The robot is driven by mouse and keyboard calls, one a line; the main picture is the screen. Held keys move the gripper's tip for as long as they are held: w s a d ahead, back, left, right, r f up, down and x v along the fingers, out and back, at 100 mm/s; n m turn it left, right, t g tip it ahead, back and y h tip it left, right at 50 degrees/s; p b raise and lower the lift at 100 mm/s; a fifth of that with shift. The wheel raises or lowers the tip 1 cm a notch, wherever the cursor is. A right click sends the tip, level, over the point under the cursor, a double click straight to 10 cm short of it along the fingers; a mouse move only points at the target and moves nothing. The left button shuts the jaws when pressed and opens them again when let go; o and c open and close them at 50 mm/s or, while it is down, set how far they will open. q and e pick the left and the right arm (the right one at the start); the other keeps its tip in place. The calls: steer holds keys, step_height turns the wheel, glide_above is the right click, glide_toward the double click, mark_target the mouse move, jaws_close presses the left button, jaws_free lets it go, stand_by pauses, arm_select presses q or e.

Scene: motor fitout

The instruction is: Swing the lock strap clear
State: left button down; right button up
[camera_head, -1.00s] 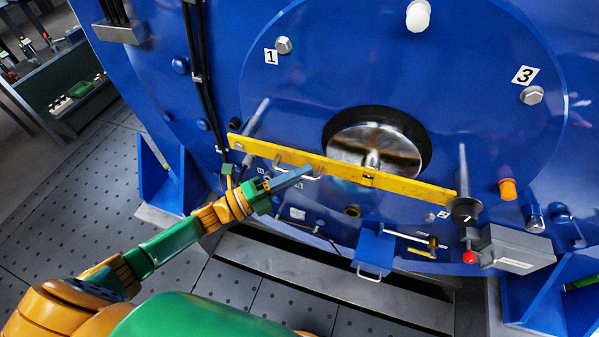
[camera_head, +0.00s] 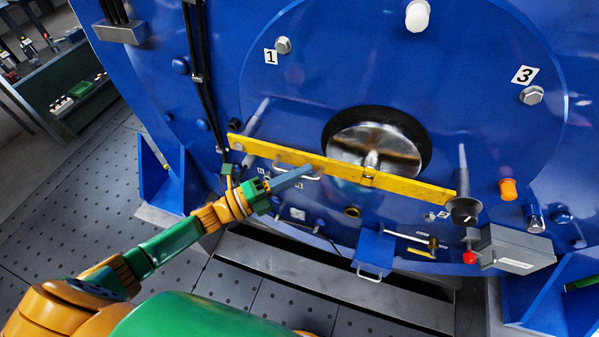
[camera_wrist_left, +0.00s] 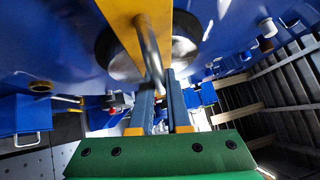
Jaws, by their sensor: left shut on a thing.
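The lock strap is a long yellow bar (camera_head: 400,184) that lies across the blue motor face, in front of the round shaft opening. It slopes down to the right, from an upper left end to a dark round knob (camera_head: 464,210) at the right end. A metal loop handle (camera_head: 318,177) sits on its left half. My left gripper (camera_head: 299,174) is shut on this handle. In the left wrist view the handle (camera_wrist_left: 149,50) runs down from the yellow strap (camera_wrist_left: 122,12) to between the two fingers (camera_wrist_left: 166,92). My right gripper is not in view.
The shiny shaft end (camera_head: 375,150) is behind the strap. A blue bracket with a handle (camera_head: 373,252), a grey box with a red button (camera_head: 515,250) and an orange knob (camera_head: 508,189) are below and right. Black cables (camera_head: 197,75) run down the left side.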

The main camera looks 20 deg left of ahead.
arm_select(q)
steer(key=shift+a+r, duration=0.1)
stand_by(0.3)
steer(key=shift+r+n+t+h, duration=0.3)
steer(key=shift+r+n, duration=0.3)
steer(key=shift+r, duration=0.15)
steer(key=r+n+t, duration=0.1)
steer(key=r, duration=0.1)
steer(key=a+r+n+t, duration=0.1)
steer(key=n, duration=0.1)
steer(key=r+n+t, duration=0.1)
steer(key=r, duration=0.1)
steer(key=shift+a+r+t+b, duration=0.3)
steer(key=shift+a+b, duration=0.05)
steer(key=shift+b, duration=0.05)
steer(key=a+r+n+t+y+p, duration=0.1)
steer(key=a+r+n+t+y, duration=0.2)
steer(key=a+n+y, duration=0.5)
steer(key=a+r+n+t+y+p, duration=0.1)
steer(key=a+r+n+t+y, duration=0.3)
steer(key=a+n+y, duration=0.5)
steer(key=n+y, duration=0.6)
steer(key=n, duration=0.7)
steer(key=shift+w+r+n+y, duration=0.3)
steer(key=shift+r, duration=0.1)
